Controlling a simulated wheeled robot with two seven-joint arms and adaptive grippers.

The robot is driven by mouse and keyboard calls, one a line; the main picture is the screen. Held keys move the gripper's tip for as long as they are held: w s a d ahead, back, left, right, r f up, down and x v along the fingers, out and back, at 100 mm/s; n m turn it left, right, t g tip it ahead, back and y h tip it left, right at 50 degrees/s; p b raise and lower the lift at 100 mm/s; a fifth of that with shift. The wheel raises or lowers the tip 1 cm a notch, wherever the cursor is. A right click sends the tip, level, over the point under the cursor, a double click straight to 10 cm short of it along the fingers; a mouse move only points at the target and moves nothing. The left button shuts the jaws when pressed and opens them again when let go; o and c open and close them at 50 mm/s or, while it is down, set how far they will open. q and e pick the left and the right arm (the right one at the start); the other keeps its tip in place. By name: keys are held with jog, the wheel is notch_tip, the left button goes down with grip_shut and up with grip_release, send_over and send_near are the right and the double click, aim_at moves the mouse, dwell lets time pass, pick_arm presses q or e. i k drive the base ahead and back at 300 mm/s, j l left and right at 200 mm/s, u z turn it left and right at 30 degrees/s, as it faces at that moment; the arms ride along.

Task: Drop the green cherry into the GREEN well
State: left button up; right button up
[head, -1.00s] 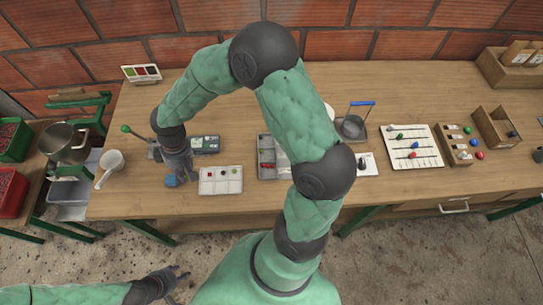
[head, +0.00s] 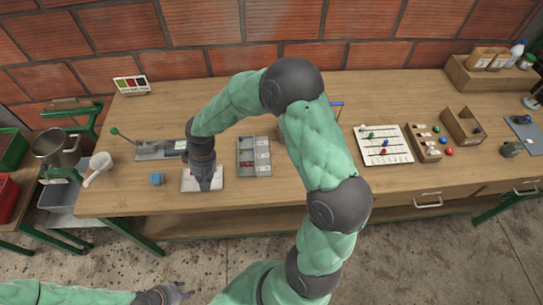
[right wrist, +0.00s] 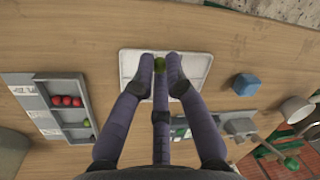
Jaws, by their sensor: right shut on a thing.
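My right gripper (head: 205,185) points down over the white tray (head: 188,187) in the head view. In the right wrist view the fingertips (right wrist: 160,67) are shut on the green cherry (right wrist: 160,64), with the white tray (right wrist: 200,70) behind it. I cannot tell whether the cherry still touches the tray. A grey compartment tray (head: 254,141) stands to the right in the head view; in the right wrist view it holds red cherries (right wrist: 67,101) and a green one (right wrist: 86,123) in separate compartments. Its labels are unreadable. My left gripper (head: 180,292) is low, empty and open, away from the table.
A blue cube (head: 156,179) lies left of the white tray. A board with coloured pieces (head: 383,145) lies farther right. A colour card (head: 131,85) stands at the back.

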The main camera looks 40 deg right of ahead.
aim_at(251, 157)
jog(key=z, duration=1.35)
jog(key=i+u, duration=0.15)
jog(key=u, duration=0.2)
jog(key=i+u, duration=0.2)
jog(key=u, duration=0.15)
jog(key=i+l+u, duration=0.15)
jog(key=u, duration=0.2)
